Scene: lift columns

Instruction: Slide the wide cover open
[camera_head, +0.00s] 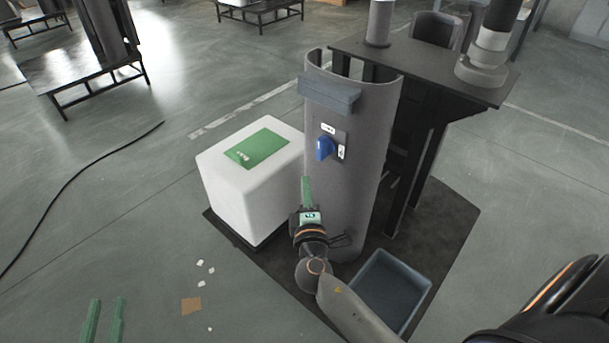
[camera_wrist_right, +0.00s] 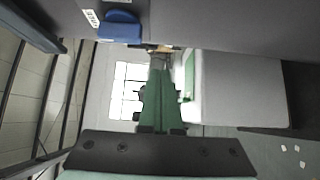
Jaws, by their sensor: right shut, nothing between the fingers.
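The wide cover (camera_head: 360,190) is a tall, curved grey shell standing upright in front of a dark frame. It has a blue-grey handle bar (camera_head: 329,95) near its top and a blue knob (camera_head: 325,148) between small labels. In the right wrist view the knob (camera_wrist_right: 120,27) and part of the handle bar (camera_wrist_right: 30,25) show at upper left. My right gripper (camera_head: 306,182) is shut and empty, at the cover's left edge below the knob; I cannot tell whether it touches. My left gripper (camera_head: 103,318) is open and empty at the bottom left, far from the cover.
A white box (camera_head: 228,198) with a green top panel (camera_head: 257,148) stands left of the cover. An open grey bin (camera_head: 415,300) sits at its right foot. A dark tabletop (camera_head: 430,68) is behind. A cable (camera_head: 75,180) and small scraps lie on the open floor at left.

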